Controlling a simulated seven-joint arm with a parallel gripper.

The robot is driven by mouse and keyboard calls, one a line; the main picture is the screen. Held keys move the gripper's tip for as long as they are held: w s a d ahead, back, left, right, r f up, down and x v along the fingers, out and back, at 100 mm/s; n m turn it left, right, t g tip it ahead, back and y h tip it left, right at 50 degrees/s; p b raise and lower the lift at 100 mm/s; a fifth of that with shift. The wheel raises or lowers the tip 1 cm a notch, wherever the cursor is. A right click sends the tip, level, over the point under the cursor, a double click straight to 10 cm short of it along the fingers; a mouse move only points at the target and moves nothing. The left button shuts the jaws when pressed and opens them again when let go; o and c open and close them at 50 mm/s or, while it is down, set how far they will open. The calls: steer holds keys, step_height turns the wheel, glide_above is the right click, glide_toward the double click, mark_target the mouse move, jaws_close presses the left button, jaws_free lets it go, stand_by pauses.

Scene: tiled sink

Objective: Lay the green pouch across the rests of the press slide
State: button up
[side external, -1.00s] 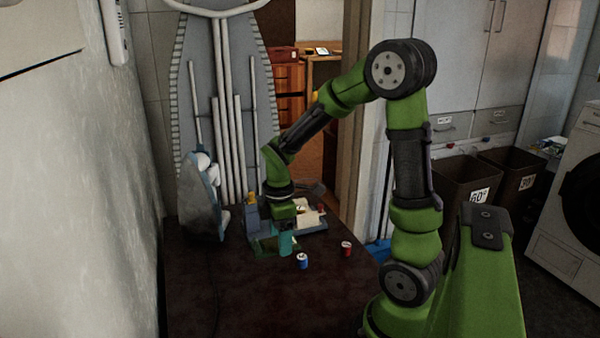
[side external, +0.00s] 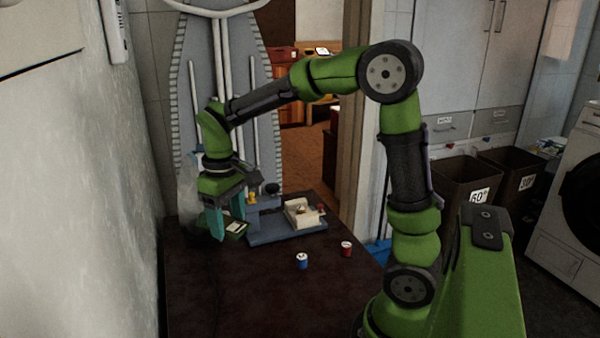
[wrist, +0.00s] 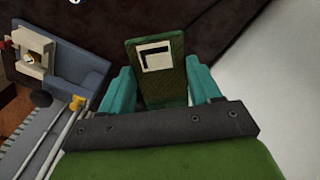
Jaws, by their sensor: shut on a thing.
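The green pouch (side external: 236,229) has a pale label with a dark mark. In the wrist view, the pouch (wrist: 172,92) stands lengthwise between the teal fingers of my gripper (wrist: 160,88). My gripper (side external: 226,222) is shut on it, over the table's far left part, left of the press. The press has a blue-grey base (side external: 268,239) and a cream block (side external: 301,214); the wrist view shows its base (wrist: 82,72) and cream block (wrist: 33,60) at the upper left. I cannot clearly make out its rests.
The front table is clear; a wall bounds the left.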

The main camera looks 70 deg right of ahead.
mark_target(274, 273)
steer(key=s+d+f+m, duration=0.6)
steer(key=d+f+m, duration=0.1)
steer(key=d+f, duration=0.25)
steer(key=shift+m, duration=0.7)
steer(key=shift+w+a+f, duration=0.1)
steer(key=shift+w+f, duration=0.05)
steer(key=shift+f, duration=1.25)
steer(key=shift+w+a+f, duration=0.1)
steer(key=shift+a+f, duration=0.05)
steer(key=shift+f, duration=1.25)
steer(key=shift+w+a+f, duration=0.1)
steer(key=shift+w+f, duration=0.05)
steer(key=shift+f, duration=1.25)
steer(key=shift+f, duration=0.15)
steer(key=o, duration=1.1)
steer(key=shift+o, duration=0.2)
